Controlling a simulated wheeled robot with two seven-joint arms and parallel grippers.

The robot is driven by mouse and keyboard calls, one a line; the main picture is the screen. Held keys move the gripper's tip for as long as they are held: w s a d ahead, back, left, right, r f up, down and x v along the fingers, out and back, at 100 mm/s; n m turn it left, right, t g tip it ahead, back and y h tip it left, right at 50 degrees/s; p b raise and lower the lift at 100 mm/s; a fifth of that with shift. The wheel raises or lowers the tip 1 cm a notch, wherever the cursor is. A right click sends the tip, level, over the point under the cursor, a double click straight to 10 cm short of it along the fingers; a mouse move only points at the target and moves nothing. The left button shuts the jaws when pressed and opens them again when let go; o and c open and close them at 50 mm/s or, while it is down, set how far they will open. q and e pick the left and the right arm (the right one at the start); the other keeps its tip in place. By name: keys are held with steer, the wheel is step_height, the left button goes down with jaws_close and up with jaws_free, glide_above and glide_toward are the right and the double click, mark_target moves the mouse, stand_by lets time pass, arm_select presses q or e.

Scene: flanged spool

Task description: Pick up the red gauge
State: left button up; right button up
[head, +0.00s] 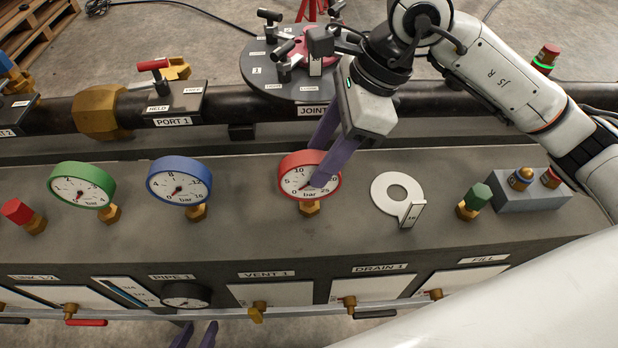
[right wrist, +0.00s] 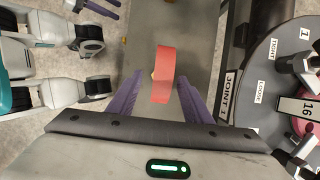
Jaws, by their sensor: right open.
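The red gauge (head: 309,175) stands upright on a brass fitting on the grey bench top, its white dial facing front. My right gripper (head: 325,160) is open above it, coming down from the upper right. One purple finger is behind the red rim and the other crosses the front of the dial. In the right wrist view the red gauge (right wrist: 162,76) shows edge-on between the spread fingers, with gaps on both sides. My left gripper (head: 196,335) is low at the bottom edge, in front of the bench, its fingers apart and empty.
A blue gauge (head: 180,182) and a green gauge (head: 82,186) stand to the left. A dark pipe (head: 225,105) and a round joint plate (head: 268,85) are behind. Valves line the front.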

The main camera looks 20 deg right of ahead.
mark_target(309, 172)
steer(key=shift+x, duration=2.8)
steer(key=shift+w+r, duration=0.1)
steer(key=shift+w, duration=0.1)
jaws_close()
